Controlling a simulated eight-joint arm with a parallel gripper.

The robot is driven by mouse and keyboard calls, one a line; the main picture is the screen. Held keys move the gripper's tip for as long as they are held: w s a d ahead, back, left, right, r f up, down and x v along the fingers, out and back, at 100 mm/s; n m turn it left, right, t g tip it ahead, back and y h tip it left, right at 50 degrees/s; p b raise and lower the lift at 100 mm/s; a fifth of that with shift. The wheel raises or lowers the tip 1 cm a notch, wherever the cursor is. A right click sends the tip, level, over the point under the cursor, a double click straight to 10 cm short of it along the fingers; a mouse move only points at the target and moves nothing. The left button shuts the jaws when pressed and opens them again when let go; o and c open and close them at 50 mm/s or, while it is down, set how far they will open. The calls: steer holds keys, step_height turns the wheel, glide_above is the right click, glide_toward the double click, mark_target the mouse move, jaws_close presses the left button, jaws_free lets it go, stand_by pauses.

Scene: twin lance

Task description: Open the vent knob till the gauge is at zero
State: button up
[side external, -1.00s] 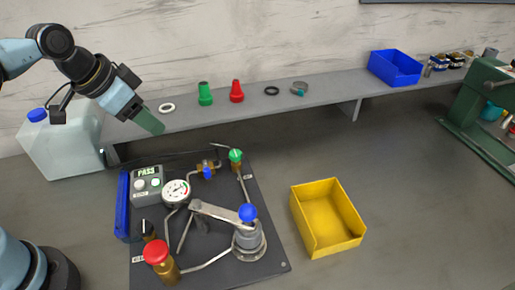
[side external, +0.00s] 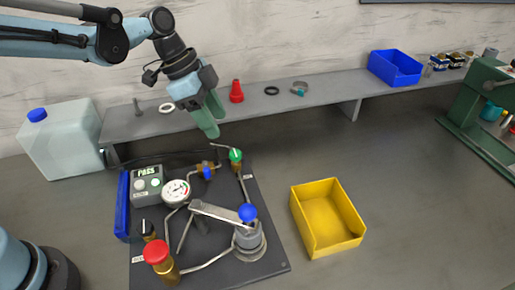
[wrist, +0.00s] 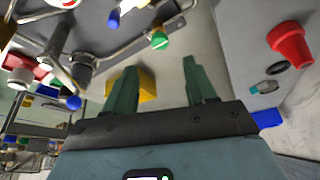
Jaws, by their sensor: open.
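The round white gauge (side external: 176,192) stands on the dark board; its needle is too small to read. A green knob with a white line (side external: 235,156) is at the board's back right and also shows in the wrist view (wrist: 159,40). A small blue knob (side external: 207,173), a black knob (side external: 147,227) and a red knob (side external: 156,252) are also on the board's pipework. I cannot tell by label which is the vent knob. My gripper (side external: 214,122) is open and empty, in the air above and behind the green knob. Its two green fingers show apart in the wrist view (wrist: 160,68).
A blue-tipped lever (side external: 248,212) stands at the board's right. A yellow bin (side external: 327,220) is to its right. The grey shelf (side external: 330,92) behind holds a red cone (side external: 236,92), rings and a blue bin (side external: 395,68). A jug (side external: 60,140) is at left.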

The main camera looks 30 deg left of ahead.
mark_target(235, 153)
steer(key=x, duration=0.8)
steer(key=shift+d+f, duration=0.1)
steer(key=shift+f, duration=0.25)
steer(key=c, duration=1)
steer(key=shift+c, duration=0.2)
